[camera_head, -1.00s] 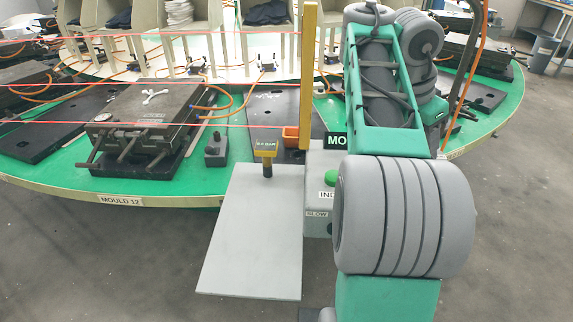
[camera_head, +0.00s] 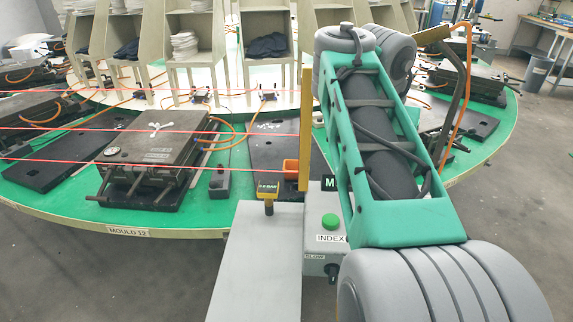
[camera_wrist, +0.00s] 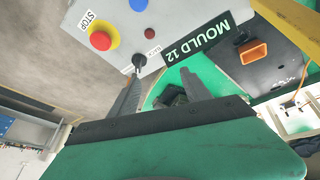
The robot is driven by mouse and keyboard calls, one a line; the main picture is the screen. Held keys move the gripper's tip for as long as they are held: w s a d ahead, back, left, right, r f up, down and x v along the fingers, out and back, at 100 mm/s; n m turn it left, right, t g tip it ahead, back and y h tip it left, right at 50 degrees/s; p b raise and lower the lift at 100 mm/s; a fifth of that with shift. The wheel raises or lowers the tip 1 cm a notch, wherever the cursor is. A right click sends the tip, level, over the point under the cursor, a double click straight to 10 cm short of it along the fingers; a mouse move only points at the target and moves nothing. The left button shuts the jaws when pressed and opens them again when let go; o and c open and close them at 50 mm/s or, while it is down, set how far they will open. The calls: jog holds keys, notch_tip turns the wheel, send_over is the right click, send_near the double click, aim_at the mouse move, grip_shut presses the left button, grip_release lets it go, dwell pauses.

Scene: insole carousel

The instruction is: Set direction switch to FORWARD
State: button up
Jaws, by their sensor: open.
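The grey control box (camera_wrist: 120,25) fills the top of the wrist view. It carries a small black switch knob (camera_wrist: 139,60) beside a small label that seems to read BACK. I take this as the direction switch; its exact setting is too small to tell. My gripper (camera_wrist: 160,76) is open and empty. Its left finger lies just below the knob, and its right finger is off to the right; contact cannot be told. In the head view the box (camera_head: 318,262) shows partly, with my arm hiding its right side and my gripper.
A red STOP button (camera_wrist: 101,41) and a blue button (camera_wrist: 138,4) sit near the knob. The MOULD 12 display (camera_wrist: 196,38) is beside it. A green INDEX button (camera_head: 330,221), a yellow post (camera_head: 306,120) and the green carousel (camera_head: 75,215) stand close by.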

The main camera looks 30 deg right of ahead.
jog(key=w+a+f+n+t+y+p, duration=0.1)
jog(key=a+n+p, duration=0.3)
jog(key=a, duration=0.6)
jog(key=w+a+f+n+t+y+p, duration=0.1)
jog(key=a+n+p, duration=0.4)
jog(key=a, duration=0.6)
jog(key=shift+w+a+f+y+p, duration=0.2)
jog(key=shift+w+f+y+p, duration=0.35)
jog(key=shift+f+y+p, duration=0.05)
